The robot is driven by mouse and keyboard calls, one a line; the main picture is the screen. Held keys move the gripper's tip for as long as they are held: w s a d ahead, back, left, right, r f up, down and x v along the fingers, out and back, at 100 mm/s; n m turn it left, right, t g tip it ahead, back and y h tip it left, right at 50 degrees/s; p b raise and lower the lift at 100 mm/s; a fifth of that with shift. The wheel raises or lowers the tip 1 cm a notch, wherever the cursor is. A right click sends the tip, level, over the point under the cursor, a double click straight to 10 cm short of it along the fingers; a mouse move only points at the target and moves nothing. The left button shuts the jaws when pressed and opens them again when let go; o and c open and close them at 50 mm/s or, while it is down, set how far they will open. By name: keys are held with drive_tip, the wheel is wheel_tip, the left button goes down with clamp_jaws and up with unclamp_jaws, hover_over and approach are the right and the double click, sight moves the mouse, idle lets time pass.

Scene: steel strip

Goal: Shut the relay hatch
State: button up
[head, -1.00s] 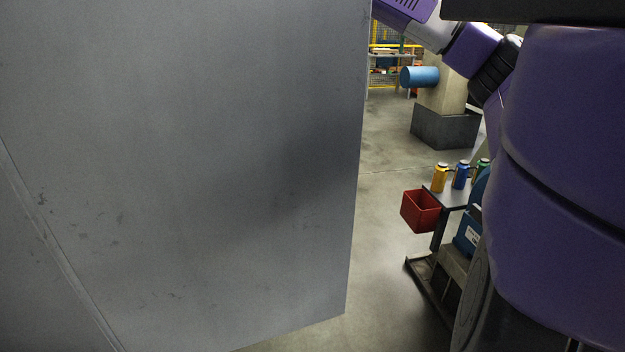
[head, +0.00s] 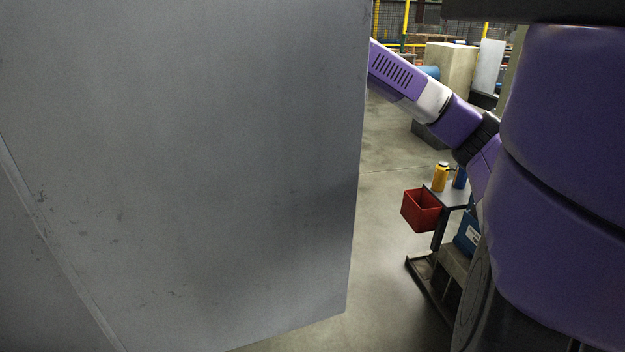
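A large grey steel panel (head: 190,150) with scuff marks fills the left and middle of the head view, very close to the camera. I cannot tell whether it is the relay hatch or the side of its cabinet. A seam runs down its lower left, with another grey surface (head: 35,270) beyond it. My purple and white arm reaches up and left and passes out of sight behind the panel's right edge. My gripper is hidden, so its contact with anything cannot be seen.
A red bin (head: 421,209) hangs by a small cart (head: 447,195) with a yellow canister (head: 441,178) and a blue one (head: 460,178). Behind stand a beige block (head: 451,66) and yellow railings. Bare concrete floor (head: 385,240) shows between panel and cart.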

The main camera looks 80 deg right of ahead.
drive_tip(key=shift+c, duration=0.2)
clamp_jaws()
idle(1.2)
